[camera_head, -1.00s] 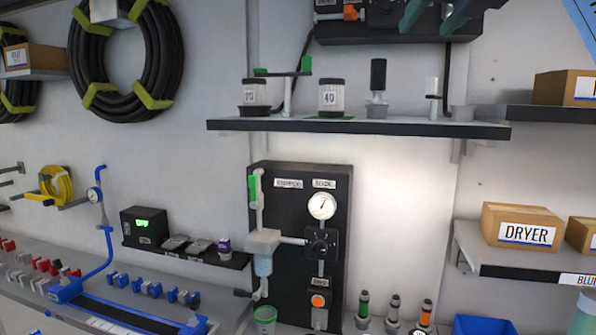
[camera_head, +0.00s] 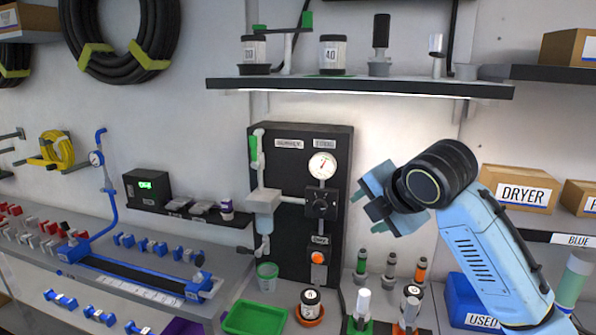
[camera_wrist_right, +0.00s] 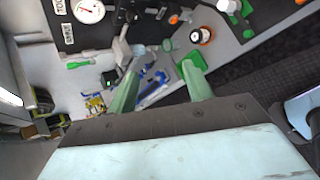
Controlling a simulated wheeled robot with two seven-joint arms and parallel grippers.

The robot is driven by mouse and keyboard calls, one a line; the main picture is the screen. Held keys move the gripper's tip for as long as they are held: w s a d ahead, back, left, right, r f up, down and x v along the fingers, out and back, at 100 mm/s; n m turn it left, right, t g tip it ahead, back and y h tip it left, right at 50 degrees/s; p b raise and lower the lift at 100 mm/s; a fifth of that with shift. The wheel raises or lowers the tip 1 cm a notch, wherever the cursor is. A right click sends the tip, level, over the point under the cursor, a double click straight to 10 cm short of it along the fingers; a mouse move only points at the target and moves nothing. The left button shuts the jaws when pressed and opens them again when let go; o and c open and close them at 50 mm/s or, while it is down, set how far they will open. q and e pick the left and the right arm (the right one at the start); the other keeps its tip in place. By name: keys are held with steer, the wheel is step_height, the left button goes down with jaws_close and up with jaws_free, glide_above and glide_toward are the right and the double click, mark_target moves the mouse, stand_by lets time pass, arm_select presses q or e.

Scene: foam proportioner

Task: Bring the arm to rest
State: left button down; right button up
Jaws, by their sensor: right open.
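My right arm comes in from the lower right in the head view, its light blue link in front of the right shelf. My right gripper (camera_head: 374,200) is raised in front of the wall, right of the black foam proportioner panel (camera_head: 297,250). It looks empty. In the right wrist view its two green fingers (camera_wrist_right: 158,88) stand apart with nothing held between them, and the bench shows beyond. The panel's gauge (camera_head: 323,165) also shows in the wrist view (camera_wrist_right: 88,10). My left gripper is not in view.
The bench below holds a green tray (camera_head: 255,318), a green cup (camera_head: 267,277) and several small bottles. An upper shelf (camera_head: 360,86) carries jars. A blue "USED" bin (camera_head: 470,303) and a "DRYER" box (camera_head: 519,188) sit on the right, close to my arm.

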steer(key=s+d+f+m+g, duration=0.1)
steer(key=s+f+m, duration=0.55)
steer(key=f, duration=0.45)
steer(key=s+d+f+m+g, duration=0.15)
steer(key=s+f+m, duration=0.35)
steer(key=s+f, duration=0.5)
steer(key=s+d+f+m+g+h, duration=0.1)
steer(key=s+d+f+m+g, duration=0.15)
steer(key=s+f+m, duration=0.55)
steer(key=s+d+f+m+g+h, duration=0.15)
steer(key=s+d+f+m, duration=0.3)
steer(key=s, duration=0.65)
step_height(320, 180, down, 28)
steer(key=s+b, duration=0.1)
steer(key=b, duration=0.5)
arm_select(q)
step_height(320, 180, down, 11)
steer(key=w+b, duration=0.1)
steer(key=b, duration=0.4)
arm_select(e)
steer(key=s+d+f+g, duration=0.1)
steer(key=s+f, duration=0.7)
steer(key=f, duration=0.3)
steer(key=s+d+f+g, duration=0.1)
steer(key=s+f, duration=0.8)
steer(key=f, duration=0.2)
steer(key=shift+n, duration=0.3)
